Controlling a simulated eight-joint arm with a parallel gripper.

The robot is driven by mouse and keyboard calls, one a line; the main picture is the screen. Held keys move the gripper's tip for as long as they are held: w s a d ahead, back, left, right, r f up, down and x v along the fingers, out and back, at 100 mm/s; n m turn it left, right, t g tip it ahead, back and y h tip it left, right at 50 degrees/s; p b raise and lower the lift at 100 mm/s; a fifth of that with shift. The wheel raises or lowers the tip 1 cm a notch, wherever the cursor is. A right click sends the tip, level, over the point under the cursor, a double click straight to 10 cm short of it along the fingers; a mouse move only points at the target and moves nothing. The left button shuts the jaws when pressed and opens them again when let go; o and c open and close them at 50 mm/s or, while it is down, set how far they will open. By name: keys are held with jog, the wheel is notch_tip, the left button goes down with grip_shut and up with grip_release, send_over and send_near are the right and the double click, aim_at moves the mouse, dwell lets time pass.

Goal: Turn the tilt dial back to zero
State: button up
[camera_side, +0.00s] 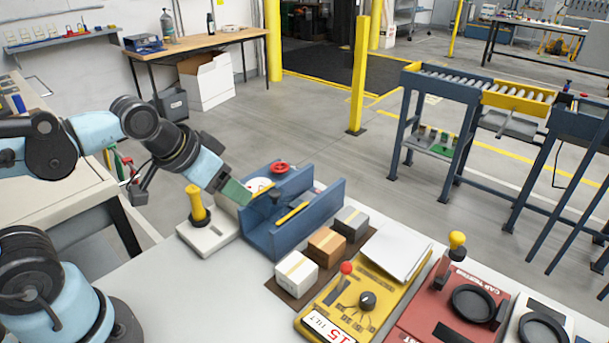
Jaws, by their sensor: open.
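The tilt dial (367,301) is a round black knob on a yellow control box (352,318) at the lower middle of the side view. Tick marks surround the knob. A white label on the box's front reads "TILT" with a red "15", seen at a slant. A lever with a red ball top (346,268) stands behind and left of the dial. My gripper (262,195) is open at the left end of the blue channel-shaped fixture (262,238), up and left of the dial and well apart from it. Its fingertips are small and partly lost against the fixture.
A white base with a yellow handle (197,203) stands close to my gripper. Three small boxes (325,243) lie on a brown mat between fixture and control box. A red panel (447,310) with a yellow-topped lever and white sheets (392,250) flank the dial.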

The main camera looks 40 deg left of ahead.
jog(key=w+d+m, duration=0.1)
jog(key=d, duration=0.1)
jog(key=w+d+r+m+g, duration=0.1)
jog(key=d, duration=0.1)
jog(key=w+d+r+m, duration=0.1)
jog(key=shift+w+d+r+g+h, duration=0.1)
jog(key=shift+d+r+g+h, duration=0.1)
jog(key=shift+d+g+h, duration=0.2)
jog(key=shift+c, duration=0.2)
jog(key=m+g+y, duration=0.1)
jog(key=m+g, duration=0.4)
jog(key=m, duration=0.4)
send_over(368, 297)
notch_tip(368, 297, down, 2)
jog(key=f, duration=0.1)
notch_tip(368, 297, down, 11)
jog(key=shift+f, duration=0.1)
grip_shut()
jog(key=shift+n, duration=0.3)
